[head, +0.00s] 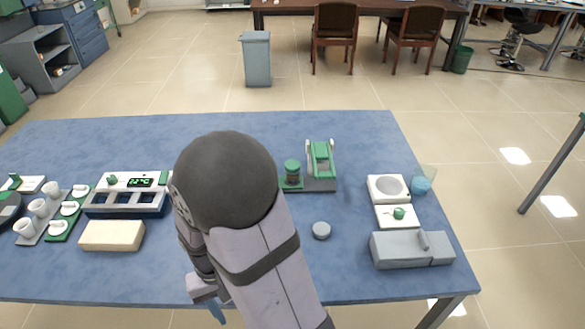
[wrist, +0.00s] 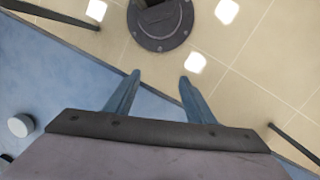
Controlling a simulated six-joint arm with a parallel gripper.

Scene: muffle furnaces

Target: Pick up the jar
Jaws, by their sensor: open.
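A small jar with a green lid and dark contents (head: 292,170) stands upright on the blue table, beside a green and white device, in the head view. My arm rises in front of it to the left and may hide some of its surroundings. The jar does not show in the wrist view. My gripper (wrist: 160,76) is open and empty, with its two blue fingers apart over the table's edge and floor. In the head view only a bit of it shows, low near the table's front edge, far from the jar.
The green and white device (head: 321,158) stands right of the jar. A grey round disc (head: 321,230) lies in front. A grey box (head: 405,249), a white balance (head: 388,187) and a blue-filled beaker (head: 421,184) stand at right. A beige block (head: 112,235) lies left. The table's far middle is clear.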

